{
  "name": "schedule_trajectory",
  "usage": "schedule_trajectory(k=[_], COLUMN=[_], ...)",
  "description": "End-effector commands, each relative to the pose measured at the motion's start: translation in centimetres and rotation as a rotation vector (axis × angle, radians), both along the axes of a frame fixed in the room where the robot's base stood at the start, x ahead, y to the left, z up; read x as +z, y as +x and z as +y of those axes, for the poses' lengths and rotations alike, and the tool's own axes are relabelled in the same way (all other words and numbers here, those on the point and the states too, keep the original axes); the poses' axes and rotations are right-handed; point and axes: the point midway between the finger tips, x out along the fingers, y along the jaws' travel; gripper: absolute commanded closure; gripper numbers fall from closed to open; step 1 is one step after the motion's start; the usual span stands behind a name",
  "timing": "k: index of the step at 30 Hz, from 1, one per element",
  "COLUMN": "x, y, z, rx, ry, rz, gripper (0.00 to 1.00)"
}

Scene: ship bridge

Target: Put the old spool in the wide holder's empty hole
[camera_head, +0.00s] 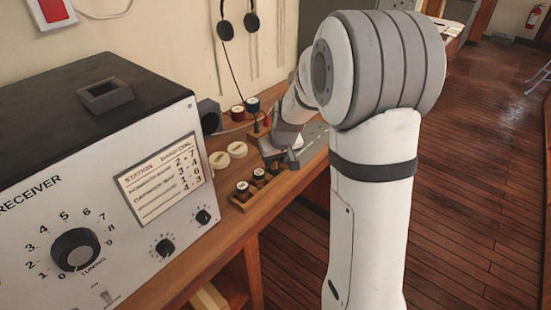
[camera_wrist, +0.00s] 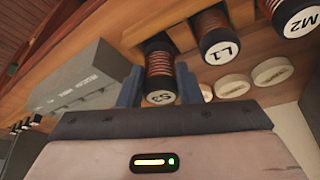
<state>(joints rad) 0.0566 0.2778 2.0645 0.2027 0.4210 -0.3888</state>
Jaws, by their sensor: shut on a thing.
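In the wrist view my gripper (camera_wrist: 158,88) is shut on a copper-wound spool (camera_wrist: 160,72) with dark ends and a white label that seems to read S3. The label faces the camera. In the head view my gripper (camera_head: 279,155) is over the far end of a low wooden holder (camera_head: 244,207). Two dark spools with white tops, one marked L1 (camera_wrist: 220,47) and one marked M2 (camera_wrist: 290,18), stand in line with the held one in the wrist view. I cannot tell whether the held spool's base is in a hole. The holes near it are hidden.
The receiver (camera_head: 150,190) stands close on the left. Pale discs (camera_head: 237,149) lie between it and the holder. A grey box (camera_wrist: 78,85) is beside the gripper. The desk's front edge is close.

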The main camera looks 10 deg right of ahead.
Motion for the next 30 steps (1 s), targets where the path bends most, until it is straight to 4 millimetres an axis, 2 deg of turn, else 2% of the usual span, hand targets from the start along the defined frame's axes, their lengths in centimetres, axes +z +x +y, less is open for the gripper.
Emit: schedule_trajectory(k=[30], x=[-0.85], y=[0.01], z=[-0.01], rx=[0.0], ry=[0.0], rz=[-0.001], gripper=[0.91])
